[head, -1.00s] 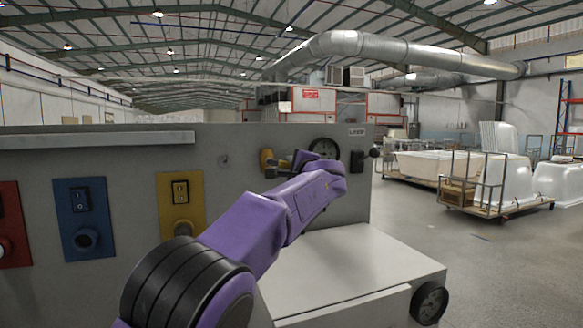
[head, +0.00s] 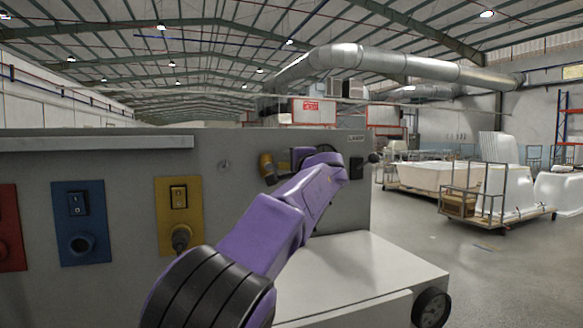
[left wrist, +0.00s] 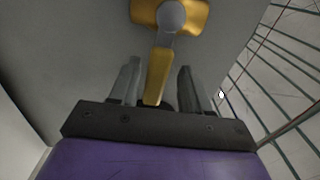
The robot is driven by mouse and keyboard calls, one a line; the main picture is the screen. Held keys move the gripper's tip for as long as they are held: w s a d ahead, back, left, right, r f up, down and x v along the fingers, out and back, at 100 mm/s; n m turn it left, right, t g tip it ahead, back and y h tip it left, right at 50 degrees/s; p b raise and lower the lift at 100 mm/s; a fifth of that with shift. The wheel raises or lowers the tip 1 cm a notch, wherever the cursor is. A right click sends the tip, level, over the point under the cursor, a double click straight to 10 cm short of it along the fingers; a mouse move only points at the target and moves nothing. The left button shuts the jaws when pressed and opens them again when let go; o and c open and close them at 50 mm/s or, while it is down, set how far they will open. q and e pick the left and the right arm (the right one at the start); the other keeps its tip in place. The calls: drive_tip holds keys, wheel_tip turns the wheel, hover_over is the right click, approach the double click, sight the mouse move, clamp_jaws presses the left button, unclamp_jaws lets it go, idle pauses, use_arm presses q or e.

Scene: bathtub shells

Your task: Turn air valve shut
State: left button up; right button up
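The yellow air valve (head: 267,167) is on the grey panel, just left of my left wrist. In the left wrist view its yellow body (left wrist: 190,17) is at the top with a grey round hub, and its lever (left wrist: 158,72) reaches down between my fingers. My left gripper (left wrist: 158,82) is open, with one finger on each side of the lever and a visible gap on both sides. In the head view this gripper (head: 284,167) is small and partly hidden by my purple wrist. My right gripper is not in view.
The grey panel (head: 120,155) carries red, blue (head: 78,222) and yellow (head: 179,215) switch plates at left. A black switch box (head: 357,168) is right of my wrist. A white cabinet (head: 360,262) juts out below. Bathtub shells (head: 437,176) on carts stand at the right.

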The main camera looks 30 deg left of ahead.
use_arm(q)
drive_tip(key=shift+w+f, duration=0.1)
drive_tip(key=shift+f, duration=0.05)
drive_tip(key=b+v, duration=0.3)
drive_tip(key=v, duration=0.4)
drive_tip(key=shift+s+d, duration=0.2)
